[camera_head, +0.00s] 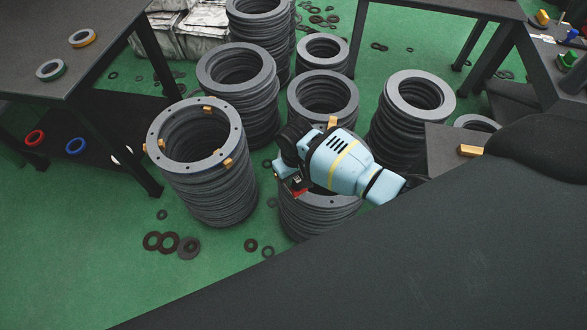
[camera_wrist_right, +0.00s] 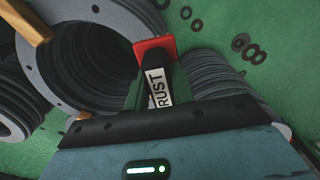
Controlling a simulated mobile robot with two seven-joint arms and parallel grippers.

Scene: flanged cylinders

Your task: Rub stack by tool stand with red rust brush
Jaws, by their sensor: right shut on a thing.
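My right gripper (camera_head: 291,165) reaches in from the right over a grey stack of flanged rings (camera_head: 318,218) and hides part of its top. It is shut on the rust brush, whose red head (camera_head: 299,192) shows just below the fingers. In the right wrist view the red head (camera_wrist_right: 155,46) and a dark handle labelled RUST (camera_wrist_right: 157,88) stick out from the gripper, in front of stack rings. Contact between brush and stack cannot be told. Another stack (camera_head: 405,125) stands beside a dark stand (camera_head: 450,145) with an orange-yellow piece (camera_head: 470,151). My left gripper is out of view.
A stack with orange clips (camera_head: 210,185) stands left of my gripper, and more stacks (camera_head: 238,90) stand behind. A dark table (camera_head: 75,55) is at left, with coloured rings on it. Loose dark rings (camera_head: 168,242) lie on the green floor. Open floor lies at lower left.

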